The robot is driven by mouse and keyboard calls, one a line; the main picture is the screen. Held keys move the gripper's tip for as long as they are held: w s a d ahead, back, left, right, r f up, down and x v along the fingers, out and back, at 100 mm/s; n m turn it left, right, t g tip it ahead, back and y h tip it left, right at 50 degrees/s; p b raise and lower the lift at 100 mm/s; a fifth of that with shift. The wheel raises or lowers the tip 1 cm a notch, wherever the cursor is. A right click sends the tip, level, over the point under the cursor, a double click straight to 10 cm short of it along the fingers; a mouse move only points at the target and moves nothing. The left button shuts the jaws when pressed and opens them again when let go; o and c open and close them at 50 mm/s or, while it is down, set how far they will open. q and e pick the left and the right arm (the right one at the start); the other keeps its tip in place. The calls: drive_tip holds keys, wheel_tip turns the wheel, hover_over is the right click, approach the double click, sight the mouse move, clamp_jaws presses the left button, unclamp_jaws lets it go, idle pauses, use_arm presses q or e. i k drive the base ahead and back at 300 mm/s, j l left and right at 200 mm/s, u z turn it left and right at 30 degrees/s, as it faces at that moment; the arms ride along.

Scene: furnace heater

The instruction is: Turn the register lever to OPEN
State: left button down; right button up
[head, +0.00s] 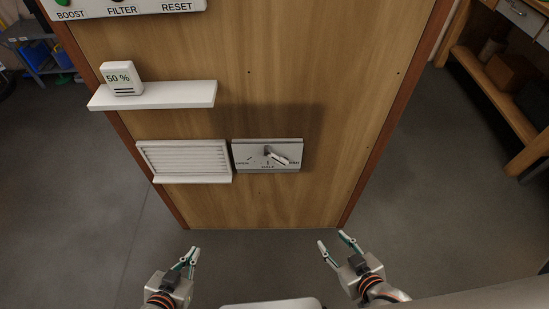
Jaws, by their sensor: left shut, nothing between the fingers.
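The register lever (279,158) is a light handle on a grey plate (250,149) fixed low on the wooden panel. It points right and slightly down, toward a partly covered label on the plate's right. OPEN is printed at the plate's left and HALF at its bottom middle. My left gripper (190,256) is shut and empty at the bottom left, apart from the panel. My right gripper (331,239) is open and empty, below and right of the lever, touching nothing.
A white slatted vent (184,158) sits directly left of the lever plate. Above it, a white shelf (160,96) juts out, holding a white 50 % block (121,78). A control strip (125,10) is at the top. A wooden workbench (500,85) stands at right. Grey floor is clear around.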

sight(266, 149)
drive_tip(key=k+l, duration=0.15)
drive_tip(key=l, duration=0.15)
drive_tip(key=k+l, duration=0.1)
drive_tip(key=l, duration=0.25)
drive_tip(key=k+l, duration=0.15)
drive_tip(key=l, duration=0.15)
drive_tip(key=k+l+z, duration=0.1)
drive_tip(key=l, duration=0.25)
